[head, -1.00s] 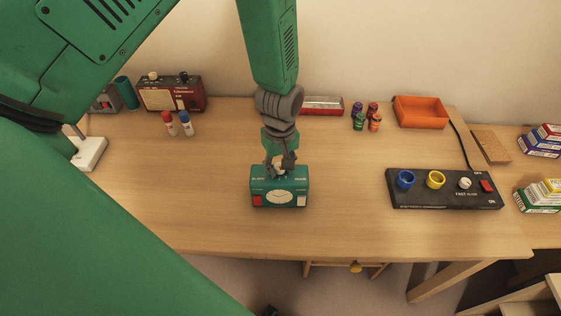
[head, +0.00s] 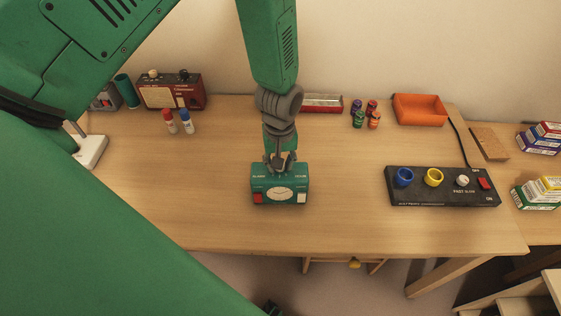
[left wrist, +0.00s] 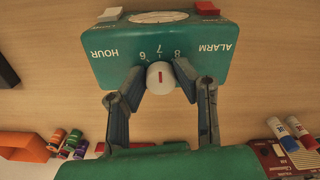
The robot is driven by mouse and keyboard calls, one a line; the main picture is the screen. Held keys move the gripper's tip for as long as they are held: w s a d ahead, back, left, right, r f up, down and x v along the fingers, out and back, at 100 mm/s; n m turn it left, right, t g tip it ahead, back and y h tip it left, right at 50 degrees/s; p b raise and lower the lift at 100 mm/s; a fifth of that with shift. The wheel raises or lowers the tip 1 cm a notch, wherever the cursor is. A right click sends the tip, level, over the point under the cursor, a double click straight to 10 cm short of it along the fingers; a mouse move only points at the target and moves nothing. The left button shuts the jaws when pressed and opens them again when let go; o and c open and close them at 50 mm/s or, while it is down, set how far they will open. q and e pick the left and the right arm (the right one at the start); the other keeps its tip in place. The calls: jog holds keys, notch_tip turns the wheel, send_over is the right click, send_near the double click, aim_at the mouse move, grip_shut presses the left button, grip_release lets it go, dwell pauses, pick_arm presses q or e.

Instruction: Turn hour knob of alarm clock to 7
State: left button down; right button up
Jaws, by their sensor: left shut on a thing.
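The green alarm clock (head: 265,184) stands on the desk in the middle of the head view, with its pale face toward me. My left gripper (head: 280,165) comes down onto its top from behind. In the left wrist view the clock (left wrist: 115,68) shows upside down, with the words HOUR and ALARM and small numerals 6, 7 and 8 on its top. The left gripper (left wrist: 158,80) is shut on the white knob (left wrist: 160,78), one finger on each side. The knob's red line runs roughly toward the numerals, near the 7. My right gripper is in neither view.
A black panel (head: 440,199) with blue, yellow and white knobs lies to the right. A red radio (head: 171,95), glue sticks (head: 186,124), small jars (head: 373,121) and an orange tray (head: 420,112) stand farther back. The desk right around the clock is clear.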

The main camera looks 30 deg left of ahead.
pick_arm(q)
jog(key=c, duration=1.3)
grip_release()
jog(key=shift+o, duration=0.2)
jog(key=shift+w+r, duration=0.1)
jog(key=shift+r, duration=0.35)
notch_tip(320, 180, up, 11)
jog(key=shift+f, duration=0.1)
